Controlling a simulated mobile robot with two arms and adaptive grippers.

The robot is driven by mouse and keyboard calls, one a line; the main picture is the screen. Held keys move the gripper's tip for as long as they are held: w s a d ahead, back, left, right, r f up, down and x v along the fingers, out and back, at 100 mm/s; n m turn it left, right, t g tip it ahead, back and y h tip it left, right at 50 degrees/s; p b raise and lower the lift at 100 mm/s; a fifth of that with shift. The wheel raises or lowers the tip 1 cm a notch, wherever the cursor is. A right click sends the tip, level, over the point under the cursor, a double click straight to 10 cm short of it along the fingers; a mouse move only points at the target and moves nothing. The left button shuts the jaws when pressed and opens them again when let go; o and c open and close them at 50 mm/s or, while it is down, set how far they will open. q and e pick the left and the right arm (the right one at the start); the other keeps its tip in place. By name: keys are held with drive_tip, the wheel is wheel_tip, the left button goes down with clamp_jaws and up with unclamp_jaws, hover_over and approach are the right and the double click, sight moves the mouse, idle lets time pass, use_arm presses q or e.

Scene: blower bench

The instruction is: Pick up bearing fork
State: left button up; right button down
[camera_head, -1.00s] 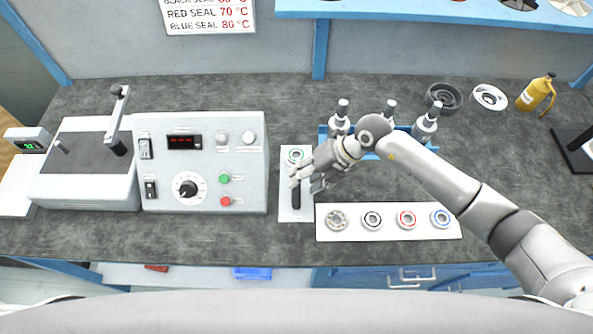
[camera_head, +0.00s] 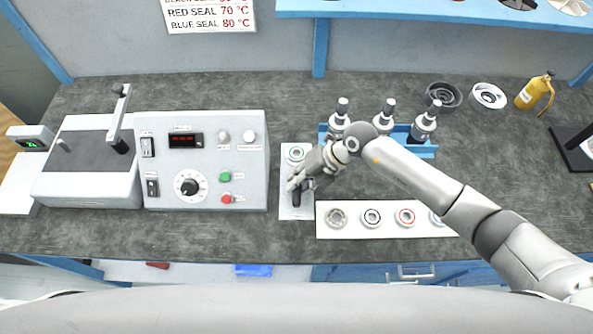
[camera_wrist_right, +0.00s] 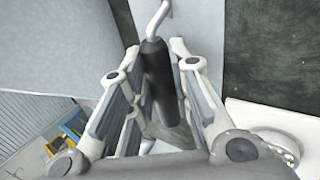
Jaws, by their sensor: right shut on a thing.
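The bearing fork (camera_head: 297,199) lies on a narrow white board (camera_head: 288,211) in the middle of the bench. Its dark handle shows in the head view, partly covered by my fingers. My right gripper (camera_head: 297,184) is over the board with its fingers around that handle. In the right wrist view, the black handle (camera_wrist_right: 157,75) stands between the two fingers of my right gripper (camera_wrist_right: 160,90), with a bent metal rod at its far end. The gripper is shut on it. My left gripper is not in view.
A control box (camera_head: 250,190) stands close on the left. A white strip (camera_head: 388,231) with bearings lies close on the right. A blue rack (camera_head: 425,150) with several metal-topped cylinders stands behind my arm.

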drive_tip(key=shift+r, duration=0.2)
drive_tip(key=shift+w+r+b, duration=0.1)
drive_tip(key=shift+r+b, duration=0.3)
drive_tip(key=shift+r, duration=0.15)
drive_tip(key=s+r, duration=0.1)
drive_tip(key=r, duration=0.1)
drive_tip(key=s+r+b, duration=0.1)
drive_tip(key=s+r, duration=0.1)
drive_tip(key=r, duration=0.1)
drive_tip(key=s+r, duration=0.2)
drive_tip(key=shift+a+r+b, duration=0.3)
drive_tip(key=shift+b, duration=0.1)
drive_tip(key=s+a+r+b, duration=0.1)
drive_tip(key=s+r, duration=0.3)
drive_tip(key=s, duration=0.5)
drive_tip(key=shift+b, duration=0.55)
